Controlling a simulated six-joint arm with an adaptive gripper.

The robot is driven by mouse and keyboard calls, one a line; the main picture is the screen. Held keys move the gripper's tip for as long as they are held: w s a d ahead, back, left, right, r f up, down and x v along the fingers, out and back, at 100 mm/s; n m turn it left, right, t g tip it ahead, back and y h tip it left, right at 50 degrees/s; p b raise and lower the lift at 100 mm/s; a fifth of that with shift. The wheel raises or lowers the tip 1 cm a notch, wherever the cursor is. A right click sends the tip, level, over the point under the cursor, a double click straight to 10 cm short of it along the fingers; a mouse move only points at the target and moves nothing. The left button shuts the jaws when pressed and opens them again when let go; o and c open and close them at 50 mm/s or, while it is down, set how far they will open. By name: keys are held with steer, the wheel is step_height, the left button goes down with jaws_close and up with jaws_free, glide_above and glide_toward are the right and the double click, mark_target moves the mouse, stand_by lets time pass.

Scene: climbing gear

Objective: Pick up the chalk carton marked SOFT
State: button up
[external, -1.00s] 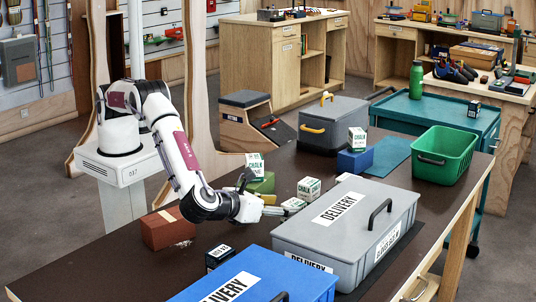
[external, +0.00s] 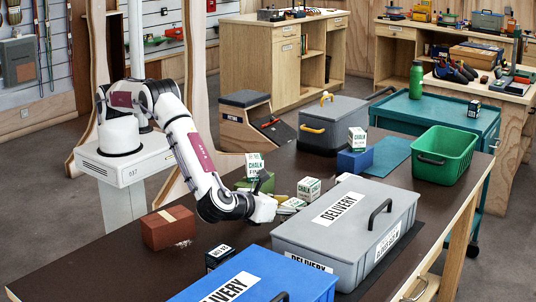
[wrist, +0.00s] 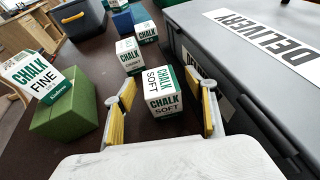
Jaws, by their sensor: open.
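The chalk carton marked SOFT (wrist: 164,92), white with green, stands on the dark table in the wrist view. My gripper (wrist: 161,84) is open, with a yellow-padded finger on each side of this carton. Gaps show between the carton and both fingers, so it is not gripped. In the external view my gripper (external: 282,206) is low over the table, left of the grey DELIVERY box, and it largely hides the SOFT carton.
A FINE chalk carton (wrist: 42,80) sits on a green block (wrist: 65,115) at the left. Another carton (wrist: 130,57) stands just beyond the SOFT one. The grey DELIVERY box (wrist: 185,35) is close on the right. A carton (external: 357,139) tops a blue block (external: 355,162).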

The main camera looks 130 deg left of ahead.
mark_target(294, 203)
steer(key=shift+w+a+f, duration=0.1)
steer(key=shift+a+f, duration=0.05)
steer(key=shift+a, duration=0.25)
steer(key=c, duration=1.4)
steer(key=shift+o, duration=0.2)
steer(key=shift+r, duration=5.05)
